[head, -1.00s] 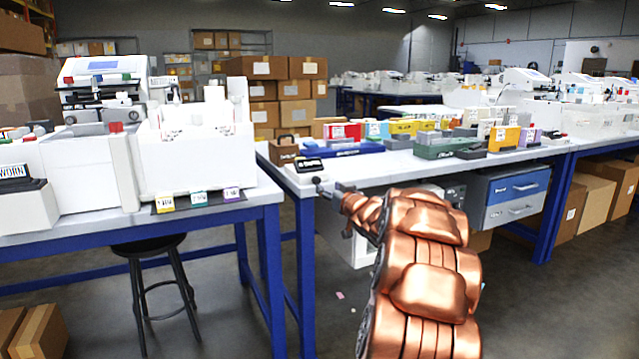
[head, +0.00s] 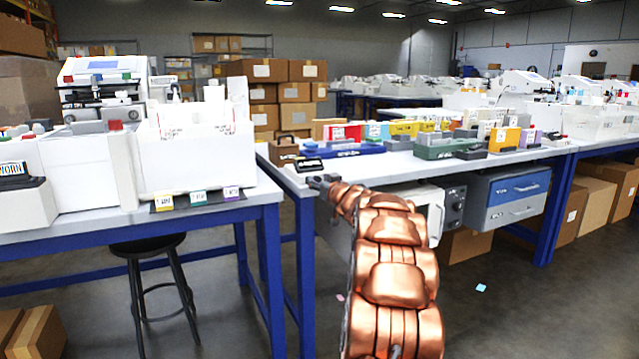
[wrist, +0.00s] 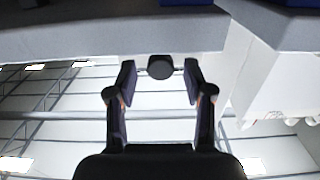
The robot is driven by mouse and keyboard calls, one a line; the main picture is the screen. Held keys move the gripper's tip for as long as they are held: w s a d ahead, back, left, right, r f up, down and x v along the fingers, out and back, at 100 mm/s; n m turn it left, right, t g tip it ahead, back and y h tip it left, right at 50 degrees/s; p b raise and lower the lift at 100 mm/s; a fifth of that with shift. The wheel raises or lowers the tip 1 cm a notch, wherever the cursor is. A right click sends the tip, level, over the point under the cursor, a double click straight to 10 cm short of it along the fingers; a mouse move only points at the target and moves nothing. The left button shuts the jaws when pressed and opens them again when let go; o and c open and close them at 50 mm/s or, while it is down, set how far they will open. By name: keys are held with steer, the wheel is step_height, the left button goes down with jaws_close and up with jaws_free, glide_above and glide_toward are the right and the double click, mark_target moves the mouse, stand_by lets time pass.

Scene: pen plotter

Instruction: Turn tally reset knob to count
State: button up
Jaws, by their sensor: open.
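A dark round knob (wrist: 159,67) shows in the wrist view, between the fingertips of my gripper (wrist: 160,76). The fingers are open, one on each side of it, with narrow light gaps beside the knob. In the head view my gripper (head: 321,182) is at the front left corner of the right workbench, just in front of a small white unit with a black label plate (head: 309,165). The knob cannot be made out in the head view. Its markings and pointer position are not readable in either view.
The right workbench (head: 400,167) carries coloured boxes and a green tray (head: 447,149) farther right. A brown case (head: 284,150) stands behind the small unit. The left bench holds white bins (head: 195,150). A gap of floor separates the benches; a black stool (head: 150,245) stands at left.

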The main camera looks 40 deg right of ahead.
jaws_close()
stand_by(0.5)
steer(key=shift+n+p, duration=0.3)
steer(key=shift+n, duration=0.4)
jaws_free()
